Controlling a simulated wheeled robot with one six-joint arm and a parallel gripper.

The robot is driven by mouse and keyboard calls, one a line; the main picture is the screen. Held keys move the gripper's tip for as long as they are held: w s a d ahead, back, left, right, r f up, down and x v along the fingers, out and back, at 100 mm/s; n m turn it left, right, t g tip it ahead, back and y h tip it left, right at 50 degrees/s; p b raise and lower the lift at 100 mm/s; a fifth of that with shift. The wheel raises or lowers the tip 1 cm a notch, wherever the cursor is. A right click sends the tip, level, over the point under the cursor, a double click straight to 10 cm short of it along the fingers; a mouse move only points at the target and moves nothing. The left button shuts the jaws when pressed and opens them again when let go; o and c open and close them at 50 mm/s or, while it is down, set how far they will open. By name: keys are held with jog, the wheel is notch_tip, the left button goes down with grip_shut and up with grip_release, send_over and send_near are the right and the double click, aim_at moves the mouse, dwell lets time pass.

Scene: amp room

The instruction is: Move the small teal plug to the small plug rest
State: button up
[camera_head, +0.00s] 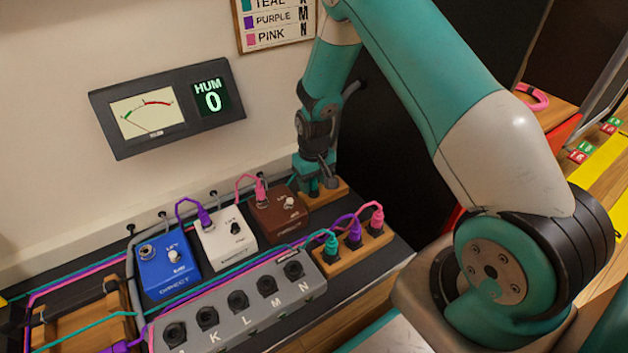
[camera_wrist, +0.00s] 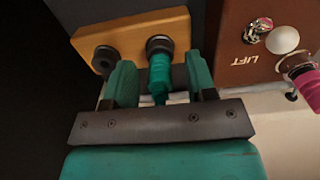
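The small teal plug (camera_wrist: 159,75) stands at one of two sockets of the small plug rest (camera_wrist: 122,30), a wooden block; it looks seated there. The rest's other socket (camera_wrist: 104,58) is empty. My gripper (camera_wrist: 161,82) is open around the plug, one finger on each side with a gap to both. In the head view my gripper (camera_head: 320,180) is low over the small plug rest (camera_head: 338,191), behind the brown pedal; the small plug is hidden or too small to tell there.
The brown pedal (camera_head: 279,216) with a pink plug (camera_head: 261,189) stands close beside the rest. White (camera_head: 226,242) and blue (camera_head: 167,270) pedals stand further left. A wooden block (camera_head: 362,243) holds larger teal, purple and pink plugs in front. The meter (camera_head: 213,96) reads HUM 0.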

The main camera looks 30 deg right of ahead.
notch_tip(320, 180, up, 18)
jog(key=p, duration=0.9)
jog(key=shift+f+p, duration=0.25)
jog(key=shift+p, duration=0.15)
